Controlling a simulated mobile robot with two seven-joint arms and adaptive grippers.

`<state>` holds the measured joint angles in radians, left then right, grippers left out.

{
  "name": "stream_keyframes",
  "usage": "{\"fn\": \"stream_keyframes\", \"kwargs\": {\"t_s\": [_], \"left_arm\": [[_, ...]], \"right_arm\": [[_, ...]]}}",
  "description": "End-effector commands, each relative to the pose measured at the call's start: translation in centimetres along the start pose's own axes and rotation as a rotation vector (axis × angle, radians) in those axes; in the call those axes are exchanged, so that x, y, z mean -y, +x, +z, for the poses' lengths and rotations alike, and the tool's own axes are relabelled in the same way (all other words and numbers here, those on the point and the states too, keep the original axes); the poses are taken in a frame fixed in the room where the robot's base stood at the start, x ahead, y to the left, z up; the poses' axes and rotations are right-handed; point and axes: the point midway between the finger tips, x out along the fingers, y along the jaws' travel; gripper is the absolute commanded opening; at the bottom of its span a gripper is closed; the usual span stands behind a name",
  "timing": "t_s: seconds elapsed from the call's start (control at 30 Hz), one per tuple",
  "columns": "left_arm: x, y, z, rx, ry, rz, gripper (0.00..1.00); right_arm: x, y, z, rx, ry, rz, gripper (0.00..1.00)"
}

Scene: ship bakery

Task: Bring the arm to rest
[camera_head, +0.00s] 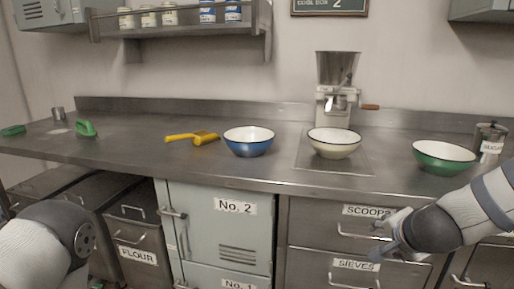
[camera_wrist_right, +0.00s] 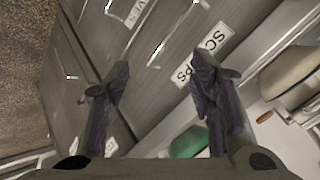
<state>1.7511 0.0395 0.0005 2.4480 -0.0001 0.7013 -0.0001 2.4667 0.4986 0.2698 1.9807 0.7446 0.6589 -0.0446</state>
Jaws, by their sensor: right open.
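My right gripper (camera_head: 388,238) is open in front of the drawers, below the counter edge, beside the drawer labelled SCOOPS (camera_head: 368,211). In the right wrist view its two fingers (camera_wrist_right: 160,85) are spread apart with nothing between them, and the drawer fronts show behind them. My left arm (camera_head: 45,245) shows only as a rounded link at the lower left. Its gripper is out of view.
The steel counter (camera_head: 290,172) holds a blue bowl (camera_head: 249,141), a cream bowl (camera_head: 334,143), a green bowl (camera_head: 444,158), a yellow scoop (camera_head: 204,138) and a grinder (camera_head: 336,90). The SIEVES drawer (camera_head: 355,265) and cabinet No. 2 (camera_head: 220,232) look shut.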

Motion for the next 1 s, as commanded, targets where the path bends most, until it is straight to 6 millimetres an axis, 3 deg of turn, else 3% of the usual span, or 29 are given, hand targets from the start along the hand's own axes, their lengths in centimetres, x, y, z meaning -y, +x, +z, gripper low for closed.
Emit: {"fn": "stream_keyframes", "kwargs": {"t_s": [0.1,0.23,0.4,0.5,0.6,0.7,1.0], "left_arm": [[0.0,-0.1,0.1,0.003,-0.001,0.000,0.27],[0.0,-0.1,0.1,0.003,-0.001,0.000,0.27],[0.0,-0.1,0.1,0.002,-0.001,0.000,0.27],[0.0,-0.1,0.1,0.002,-0.001,0.000,0.27],[0.0,-0.1,0.1,0.002,-0.001,0.000,0.27],[0.0,-0.1,0.1,0.002,-0.001,0.000,0.27],[0.0,-0.1,0.1,0.002,-0.001,0.000,0.27]], "right_arm": [[-7.9,1.3,6.5,0.104,-0.259,0.108,0.50],[-17.3,0.4,13.1,0.269,-0.533,0.206,0.50],[-29.2,-4.7,20.0,0.552,-0.842,0.302,0.50],[-34.5,-8.6,22.5,0.713,-0.968,0.337,0.50],[-37.8,-11.7,23.8,0.830,-1.043,0.354,0.50],[-39.3,-13.4,24.3,0.891,-1.077,0.361,0.50],[-39.5,-13.7,24.4,0.903,-1.082,0.361,0.50]]}}
